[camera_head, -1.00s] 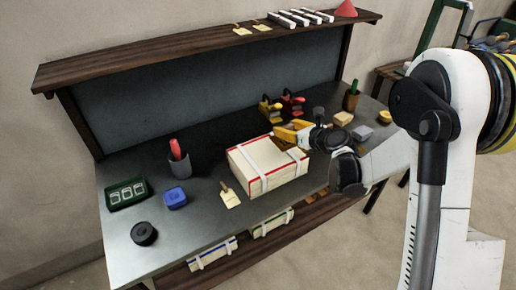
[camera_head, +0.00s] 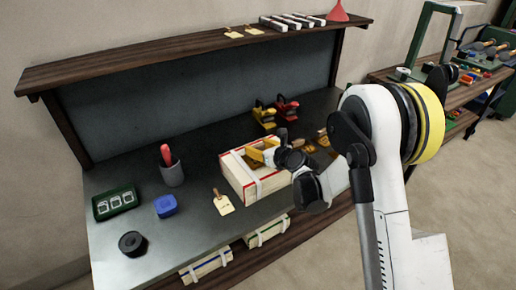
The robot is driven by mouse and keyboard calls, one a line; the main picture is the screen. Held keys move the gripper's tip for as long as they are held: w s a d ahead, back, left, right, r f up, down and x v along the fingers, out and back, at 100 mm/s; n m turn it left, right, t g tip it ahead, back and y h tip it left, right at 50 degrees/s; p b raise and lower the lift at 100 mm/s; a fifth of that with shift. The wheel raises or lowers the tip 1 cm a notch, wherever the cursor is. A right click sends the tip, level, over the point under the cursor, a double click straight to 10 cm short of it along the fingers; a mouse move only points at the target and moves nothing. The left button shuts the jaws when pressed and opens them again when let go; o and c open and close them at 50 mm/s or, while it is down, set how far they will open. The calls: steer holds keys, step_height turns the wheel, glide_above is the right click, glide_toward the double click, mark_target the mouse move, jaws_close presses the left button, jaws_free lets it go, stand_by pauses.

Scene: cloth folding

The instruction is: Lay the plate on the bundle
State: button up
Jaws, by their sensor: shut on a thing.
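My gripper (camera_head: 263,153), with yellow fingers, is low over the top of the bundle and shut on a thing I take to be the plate. The held thing is mostly hidden by the fingers, so its shape and whether it touches the bundle cannot be told. My gripper and wrist cover the right part of the bundle's top.
A cream tag (camera_head: 223,204) lies just left of the bundle. A blue box (camera_head: 165,206), green tray (camera_head: 115,203), black roll (camera_head: 132,244) and grey cup (camera_head: 172,174) stand farther left. Yellow (camera_head: 264,114) and red (camera_head: 287,109) tools stand behind. More bundles (camera_head: 268,230) lie on the lower shelf.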

steer(key=shift+f, duration=0.2)
steer(key=o, duration=1.4)
steer(key=shift+r, duration=0.2)
